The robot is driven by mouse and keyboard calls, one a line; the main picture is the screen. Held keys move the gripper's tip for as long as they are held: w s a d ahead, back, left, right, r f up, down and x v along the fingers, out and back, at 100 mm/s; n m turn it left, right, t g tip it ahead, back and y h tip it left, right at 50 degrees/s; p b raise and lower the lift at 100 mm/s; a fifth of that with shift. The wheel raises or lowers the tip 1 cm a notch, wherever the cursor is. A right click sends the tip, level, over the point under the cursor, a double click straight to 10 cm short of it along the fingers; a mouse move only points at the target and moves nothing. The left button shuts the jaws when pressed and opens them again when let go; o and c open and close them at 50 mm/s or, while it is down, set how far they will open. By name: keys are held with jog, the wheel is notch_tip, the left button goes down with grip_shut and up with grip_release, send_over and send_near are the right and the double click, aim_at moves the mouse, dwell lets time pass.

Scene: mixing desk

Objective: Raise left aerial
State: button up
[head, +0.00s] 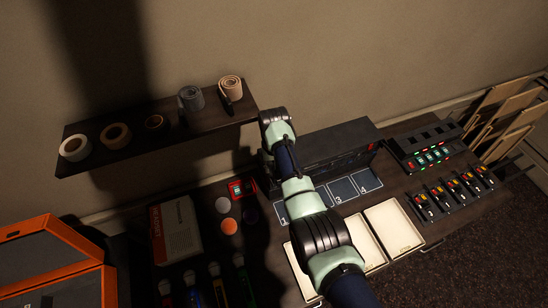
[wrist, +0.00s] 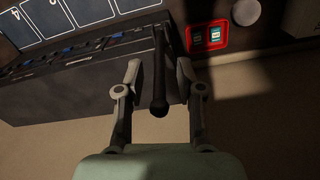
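The dark aerial (wrist: 159,98), a thin rod with a round knob at its end, shows in the wrist view at the edge of the black receiver box (wrist: 75,85). My gripper (wrist: 160,74) is open, with one finger on each side of the aerial. Gaps show between the rod and both fingers. In the head view the black receiver box (head: 325,148) stands at the back of the desk. My wrist is over its left end and hides the aerial and the fingers there. No second aerial can be made out.
A red-framed holder (wrist: 208,36) lies close beside the box. A shelf (head: 185,122) with tape rolls and rolled cloths is on the wall to the left. Numbered pads (head: 340,190), pale trays (head: 393,227) and a lit charger unit (head: 425,148) lie at the right.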

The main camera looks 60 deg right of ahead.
notch_tip(320, 180, up, 10)
jog(key=shift+f, duration=0.25)
dwell(0.5)
